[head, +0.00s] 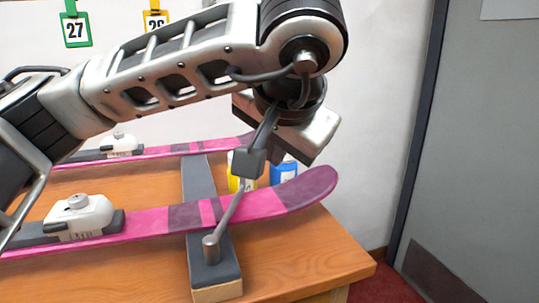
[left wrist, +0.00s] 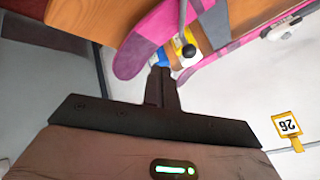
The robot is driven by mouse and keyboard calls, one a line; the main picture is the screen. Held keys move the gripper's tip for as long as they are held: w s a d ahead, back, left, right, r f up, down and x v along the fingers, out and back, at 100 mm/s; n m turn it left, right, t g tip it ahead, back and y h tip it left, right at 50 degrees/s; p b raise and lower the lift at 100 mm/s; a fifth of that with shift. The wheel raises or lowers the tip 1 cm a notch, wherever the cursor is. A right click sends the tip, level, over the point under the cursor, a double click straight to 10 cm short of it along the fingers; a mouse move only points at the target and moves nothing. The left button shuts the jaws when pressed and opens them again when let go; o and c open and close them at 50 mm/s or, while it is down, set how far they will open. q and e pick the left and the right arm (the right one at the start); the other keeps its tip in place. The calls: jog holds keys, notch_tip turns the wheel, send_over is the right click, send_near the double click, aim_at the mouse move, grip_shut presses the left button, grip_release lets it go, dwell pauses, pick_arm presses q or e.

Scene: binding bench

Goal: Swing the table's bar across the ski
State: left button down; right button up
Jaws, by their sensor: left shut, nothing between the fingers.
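The near pink ski (head: 150,221) lies along the table (head: 300,262), over a dark padded block (head: 212,270). The bar (head: 228,212) is a thin grey rod rising from a round metal post (head: 211,249) at the ski's front side. It slants over the ski toward the far side; I cannot tell if it touches. In the left wrist view, the bar (left wrist: 183,14) ends in a black knob (left wrist: 188,51). My left gripper (head: 249,163) is shut and empty above the ski; its fingertips (left wrist: 161,74) show beside the knob, apparently apart from it. My right gripper is out of view.
A second pink ski (head: 165,151) lies behind, parallel. A white binding (head: 80,212) sits on the near ski. A yellow can (head: 236,184) and a blue can (head: 285,171) stand beyond the near ski. The table's right end is clear.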

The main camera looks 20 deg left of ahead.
pick_arm(q)
jog(key=x, duration=0.4)
jog(key=b+x, duration=0.1)
jog(key=x, duration=0.4)
jog(key=shift+s+f+b, duration=0.2)
jog(key=shift+f+b, duration=0.1)
jog(key=a, duration=0.1)
jog(key=w+a, duration=0.1)
jog(key=shift+w+a+r, duration=0.3)
jog(key=shift+w+a, duration=0.1)
jog(key=shift+w+a+r, duration=0.1)
jog(key=shift+w+a, duration=0.1)
jog(key=shift+a, duration=0.15)
